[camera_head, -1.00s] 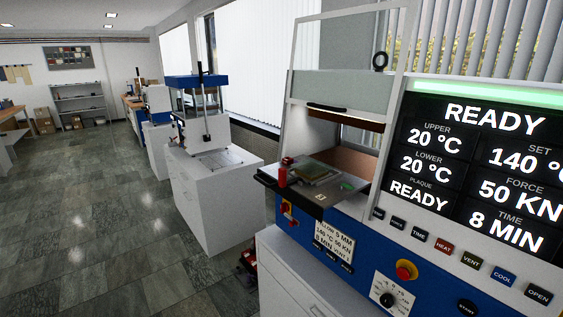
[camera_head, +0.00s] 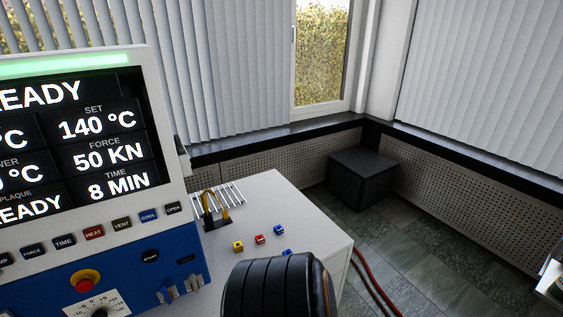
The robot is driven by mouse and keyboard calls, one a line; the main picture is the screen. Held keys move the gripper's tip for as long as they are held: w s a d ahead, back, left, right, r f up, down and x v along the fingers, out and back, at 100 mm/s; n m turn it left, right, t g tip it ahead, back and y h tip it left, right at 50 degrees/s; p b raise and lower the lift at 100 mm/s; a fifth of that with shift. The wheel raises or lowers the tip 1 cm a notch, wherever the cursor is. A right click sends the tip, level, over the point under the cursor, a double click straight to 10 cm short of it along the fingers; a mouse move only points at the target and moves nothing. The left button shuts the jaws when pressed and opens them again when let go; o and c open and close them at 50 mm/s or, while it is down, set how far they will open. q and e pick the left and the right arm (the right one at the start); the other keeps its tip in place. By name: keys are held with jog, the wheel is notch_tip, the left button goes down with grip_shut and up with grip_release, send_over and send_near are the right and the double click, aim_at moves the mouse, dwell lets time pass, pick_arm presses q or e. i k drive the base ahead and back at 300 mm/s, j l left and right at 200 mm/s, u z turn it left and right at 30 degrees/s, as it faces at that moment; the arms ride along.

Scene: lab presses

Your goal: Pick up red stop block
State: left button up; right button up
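The red stop block (camera_head: 260,239) is a small cube on the white bench top (camera_head: 318,238), right of the press. A yellow block (camera_head: 238,246) sits to its left and slightly nearer. One blue block (camera_head: 279,229) sits just beyond it to the right, and another blue block (camera_head: 287,252) sits nearer. The blocks stand apart from each other. A black ribbed part, apparently of my own arm, rises at the bottom centre, just in front of the blocks, and covers part of the bench. Neither gripper's fingers show.
The press with its lit panel (camera_head: 85,150) fills the left side. A wire rack (camera_head: 218,196) and a yellow-handled item (camera_head: 216,208) stand behind the blocks. A red hose (camera_head: 372,280) runs down beside the bench. A dark box (camera_head: 362,178) sits on the floor near the corner.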

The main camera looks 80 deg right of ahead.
aim_at(259, 238)
jog(key=z, duration=2.5)
